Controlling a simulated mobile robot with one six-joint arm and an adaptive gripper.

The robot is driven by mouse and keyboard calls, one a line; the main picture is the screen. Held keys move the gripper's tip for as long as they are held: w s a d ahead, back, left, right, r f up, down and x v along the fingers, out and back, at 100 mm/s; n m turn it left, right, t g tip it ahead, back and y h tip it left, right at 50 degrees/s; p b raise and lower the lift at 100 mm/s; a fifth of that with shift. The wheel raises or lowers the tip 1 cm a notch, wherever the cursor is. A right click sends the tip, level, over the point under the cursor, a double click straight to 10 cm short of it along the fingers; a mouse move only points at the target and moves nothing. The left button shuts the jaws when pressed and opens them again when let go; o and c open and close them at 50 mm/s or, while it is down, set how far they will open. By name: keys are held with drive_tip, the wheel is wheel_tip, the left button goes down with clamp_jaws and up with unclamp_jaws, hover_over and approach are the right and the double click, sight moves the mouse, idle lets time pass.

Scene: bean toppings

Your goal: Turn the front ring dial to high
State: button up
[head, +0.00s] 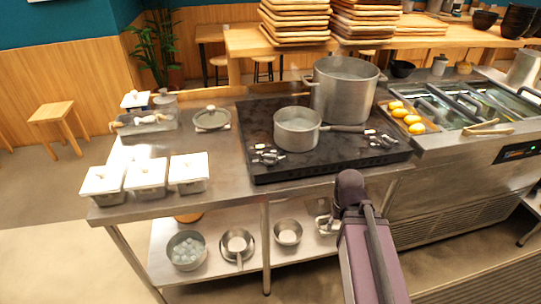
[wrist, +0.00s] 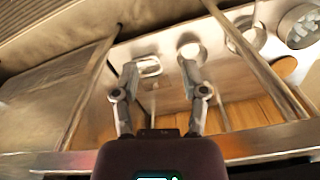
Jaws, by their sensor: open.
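A black cooktop (head: 330,165) lies on the steel counter in the head view. Small metal dials sit on its top near the front edge: a left group (head: 267,155) and a right group (head: 381,138). Their settings are too small to read, and I cannot tell which is the front ring dial. My gripper (wrist: 158,72) is open and empty in the wrist view, fingers spread apart. It points down toward the lower shelf, in front of the counter, away from the dials. No dial shows in the wrist view.
A saucepan (head: 297,130) stands on the cooktop, its handle pointing right toward the right dials. A tall pot (head: 343,92) stands behind. Lidded white containers (head: 147,175) line the left counter. Bowls (head: 287,232) sit on the lower shelf. A lemon tray (head: 433,128) is at right.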

drive_tip(key=w+a+r+n+p, duration=0.4)
drive_tip(key=w+a+r+p, duration=0.1)
drive_tip(key=r+p, duration=0.2)
drive_tip(key=w+a+r+n+p, duration=0.4)
drive_tip(key=w+a+r+p, duration=0.1)
drive_tip(key=r+p, duration=0.3)
wheel_tip(320, 180, up, 12)
drive_tip(key=n+p, duration=0.9)
drive_tip(key=p, duration=0.3)
hover_over(270, 155)
drive_tip(key=shift+r, duration=0.1)
wheel_tip(270, 155, down, 14)
drive_tip(key=b, duration=1.4)
drive_tip(key=shift+r, duration=0.1)
clamp_jaws()
